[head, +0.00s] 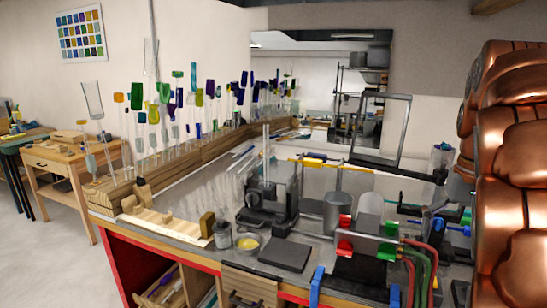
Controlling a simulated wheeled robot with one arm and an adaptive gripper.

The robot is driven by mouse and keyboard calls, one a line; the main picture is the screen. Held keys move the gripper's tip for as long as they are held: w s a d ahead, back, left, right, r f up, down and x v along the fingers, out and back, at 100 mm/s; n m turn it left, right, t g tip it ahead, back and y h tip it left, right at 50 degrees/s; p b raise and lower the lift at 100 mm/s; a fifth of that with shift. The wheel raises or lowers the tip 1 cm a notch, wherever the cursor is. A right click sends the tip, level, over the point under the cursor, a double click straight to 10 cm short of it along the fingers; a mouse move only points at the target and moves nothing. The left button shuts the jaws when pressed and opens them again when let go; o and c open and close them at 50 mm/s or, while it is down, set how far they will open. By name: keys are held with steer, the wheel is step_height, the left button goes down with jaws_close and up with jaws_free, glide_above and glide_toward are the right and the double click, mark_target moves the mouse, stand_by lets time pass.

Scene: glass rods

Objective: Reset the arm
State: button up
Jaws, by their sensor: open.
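My gripper is not in view in the head view, and I see nothing that I can be sure is my arm. The main workbench (215,185) stands in front of me, with a grey top, red front edging and wooden drawers below. Upright glass rods with coloured ends (163,92) stand in a long wooden rack (112,192) along the bench's back left edge.
A large copper-coloured rounded mass (512,170) fills the right edge, close to me. A torch with red and green valves (366,240), a dark block (285,255) and a grey cylinder (337,212) crowd the bench. Floor (45,260) is clear at lower left, beside a wooden side table (62,162).

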steer(key=s+a+f+n+b, duration=0.1)
steer(key=s+a+f+b, duration=0.2)
steer(key=s+a+f, duration=0.3)
steer(key=s+a+f+n+g+b, duration=0.1)
steer(key=s+a+f, duration=0.5)
steer(key=f, duration=0.7)
steer(key=s+a+f+n+b, duration=0.3)
steer(key=s+a+f+b, duration=0.2)
steer(key=s+f, duration=0.3)
step_height(320, 180, down, 3)
steer(key=shift+s+a+r+g, duration=0.2)
steer(key=shift+s+a+g, duration=0.2)
steer(key=shift+a, duration=0.05)
steer(key=shift+c, duration=0.2)
stand_by(1.3)
